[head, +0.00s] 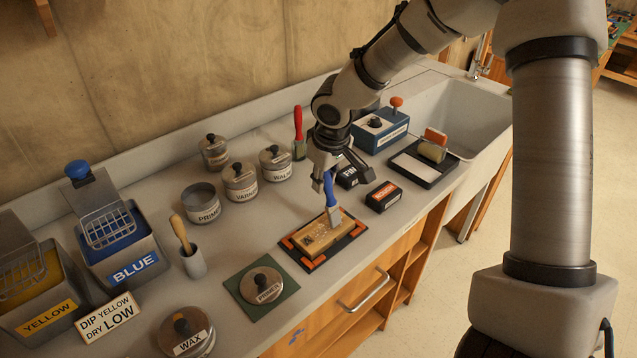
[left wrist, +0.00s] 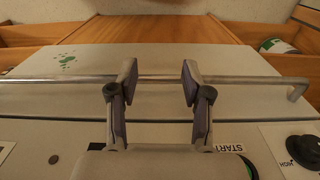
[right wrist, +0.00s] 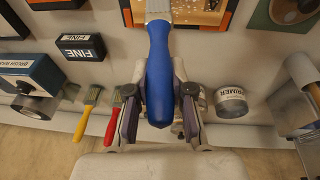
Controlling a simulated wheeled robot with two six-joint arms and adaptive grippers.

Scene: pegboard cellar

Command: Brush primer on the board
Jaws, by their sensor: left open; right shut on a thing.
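My right gripper (head: 324,172) is shut on the blue handle of a brush (head: 331,192); the handle fills the jaws in the right wrist view (right wrist: 158,85). The brush points down, its bristles at the board (head: 312,241); I cannot tell whether they touch. The wooden board lies in a dark holder with orange corners. The open primer pot (head: 201,204) stands left of the board. Its lid, labelled PRIMER (head: 262,284), lies on a green mat. My left gripper (left wrist: 158,80) is open and empty, seen only in the left wrist view above a panel marked START.
Lidded pots (head: 240,182) stand behind the board. A red-handled brush (head: 298,132) is near the wall. Blue tub (head: 128,263), yellow tub (head: 45,312) and a WAX pot (head: 187,334) are at left. A black box (head: 383,196) sits right of the board, before the sink (head: 462,118).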

